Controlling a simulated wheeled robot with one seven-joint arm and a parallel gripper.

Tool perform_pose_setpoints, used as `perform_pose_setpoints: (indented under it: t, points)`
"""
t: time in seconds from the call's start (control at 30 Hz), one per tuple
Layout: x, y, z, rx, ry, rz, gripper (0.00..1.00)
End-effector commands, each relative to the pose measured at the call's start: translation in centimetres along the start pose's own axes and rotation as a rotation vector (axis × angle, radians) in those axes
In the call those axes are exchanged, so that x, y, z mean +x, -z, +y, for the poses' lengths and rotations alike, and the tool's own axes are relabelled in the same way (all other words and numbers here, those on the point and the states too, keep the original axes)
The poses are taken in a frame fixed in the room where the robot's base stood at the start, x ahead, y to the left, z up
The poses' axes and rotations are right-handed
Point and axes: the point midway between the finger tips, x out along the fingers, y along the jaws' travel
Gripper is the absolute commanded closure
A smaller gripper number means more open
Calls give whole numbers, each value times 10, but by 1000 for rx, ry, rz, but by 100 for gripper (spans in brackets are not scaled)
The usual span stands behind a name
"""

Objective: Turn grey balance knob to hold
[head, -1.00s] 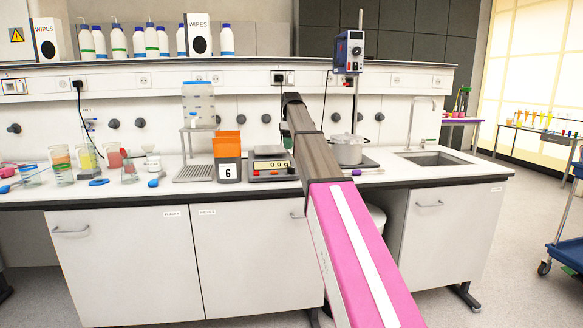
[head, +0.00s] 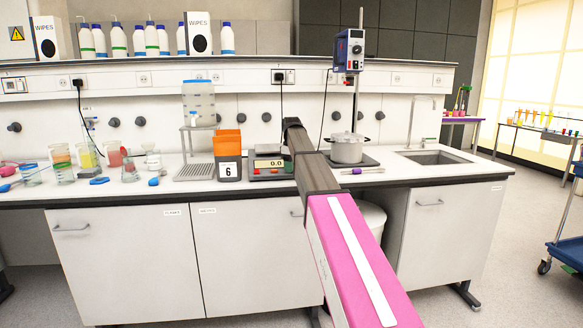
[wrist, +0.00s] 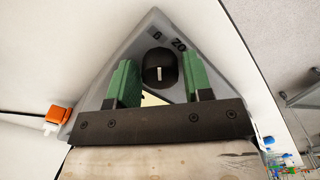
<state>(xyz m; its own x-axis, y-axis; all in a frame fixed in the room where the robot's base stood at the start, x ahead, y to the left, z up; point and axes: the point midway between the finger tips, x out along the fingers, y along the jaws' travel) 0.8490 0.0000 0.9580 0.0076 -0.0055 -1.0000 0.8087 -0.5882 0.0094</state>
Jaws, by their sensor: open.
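In the wrist view a dark round knob (wrist: 160,68) with a white pointer line sits on a grey triangular plate (wrist: 150,30). Dark lettering is printed on the plate above the knob, only partly readable. My gripper (wrist: 158,60) is open, its two green fingers on either side of the knob, with gaps to both. I cannot tell how deep the fingertips reach. In the head view the balance (head: 268,164) stands on the bench with a lit display. My arm covers its right side, and my fingers and the knob are hidden there.
An orange and dark box marked 6 (head: 228,158) stands left of the balance. A metal pot (head: 346,148) on a dark base stands right of my arm, under a stirrer head (head: 350,50) on a pole. Glassware crowds the bench's left part.

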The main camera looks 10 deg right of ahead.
Motion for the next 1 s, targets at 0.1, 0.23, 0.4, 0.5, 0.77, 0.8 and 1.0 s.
perform_pose_setpoints:
  t: [0.1, 0.23, 0.4, 0.5, 0.77, 0.8, 1.0]
  points:
    - [0, 0, 0, 0, 0, 0, 54]
    - [0, 0, 0, 0, 0, 0, 88]
    - [0, 0, 0, 2, 0, 0, 88]
    - [0, 0, 0, 13, 0, 0, 88]
    - [0, 0, 0, 119, 0, -1, 88]
    - [0, 0, 0, 146, 0, -2, 88]
    - [0, 0, 0, 317, 0, -3, 88]
